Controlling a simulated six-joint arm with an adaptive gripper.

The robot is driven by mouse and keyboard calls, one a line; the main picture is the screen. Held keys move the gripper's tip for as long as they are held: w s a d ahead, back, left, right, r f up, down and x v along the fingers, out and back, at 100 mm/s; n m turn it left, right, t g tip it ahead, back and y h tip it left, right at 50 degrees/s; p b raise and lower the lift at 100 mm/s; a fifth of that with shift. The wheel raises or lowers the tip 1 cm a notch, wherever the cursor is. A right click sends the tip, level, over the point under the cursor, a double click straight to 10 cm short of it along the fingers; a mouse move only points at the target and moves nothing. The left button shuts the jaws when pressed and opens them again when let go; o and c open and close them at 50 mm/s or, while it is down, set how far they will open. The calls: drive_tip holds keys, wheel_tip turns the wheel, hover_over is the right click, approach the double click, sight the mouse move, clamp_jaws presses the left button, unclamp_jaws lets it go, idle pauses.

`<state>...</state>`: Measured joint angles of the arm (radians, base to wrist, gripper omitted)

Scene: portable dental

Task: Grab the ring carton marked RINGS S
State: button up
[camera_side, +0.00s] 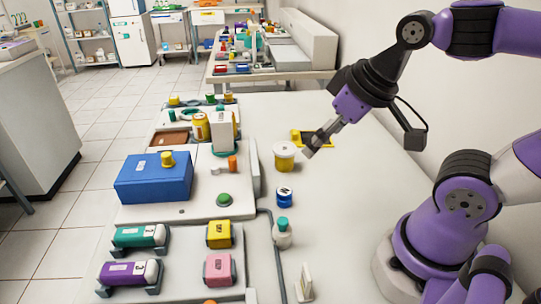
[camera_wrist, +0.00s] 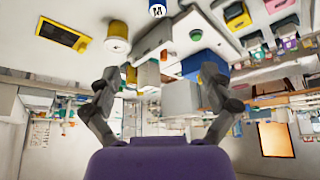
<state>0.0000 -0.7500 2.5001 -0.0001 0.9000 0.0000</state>
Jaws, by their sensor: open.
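Two small cartons with pale labels stand in holders at the bottom of the side view, one yellow (camera_side: 219,234) and one pink (camera_side: 219,269). Their print is too small to read, so I cannot tell which is marked RINGS S. The yellow carton (camera_wrist: 237,15) and the pink carton (camera_wrist: 256,4) also show at the top right of the wrist view. My gripper (camera_side: 315,144) hangs over the right part of the table, beyond and to the right of both cartons. In the wrist view its fingers (camera_wrist: 160,92) are spread apart with nothing between them.
A blue-labelled jar (camera_side: 284,196) and a teal-capped bottle (camera_side: 282,232) stand nearer. The table's right side is mostly clear.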

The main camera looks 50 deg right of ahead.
drive_tip(key=w+d+r+m+h, duration=0.1)
drive_tip(key=w+d+r+m, duration=0.15)
drive_tip(key=w, duration=0.65)
drive_tip(key=m+g+h, duration=0.1)
drive_tip(key=m+h, duration=0.2)
drive_tip(key=m, duration=0.3)
hover_over(220, 122)
drive_tip(key=s+a, duration=0.2)
wheel_tip(220, 122, down, 6)
drive_tip(key=shift+m+h, duration=0.25)
drive_tip(key=shift+h, duration=0.05)
drive_tip(key=x, duration=0.4)
drive_tip(key=shift+f, duration=0.15)
drive_tip(key=x, duration=0.5)
drive_tip(key=shift+w+d+f, duration=0.15)
drive_tip(key=shift+d+f, duration=0.1)
drive_tip(key=shift+f, duration=0.05)
drive_tip(key=c, duration=1.2)
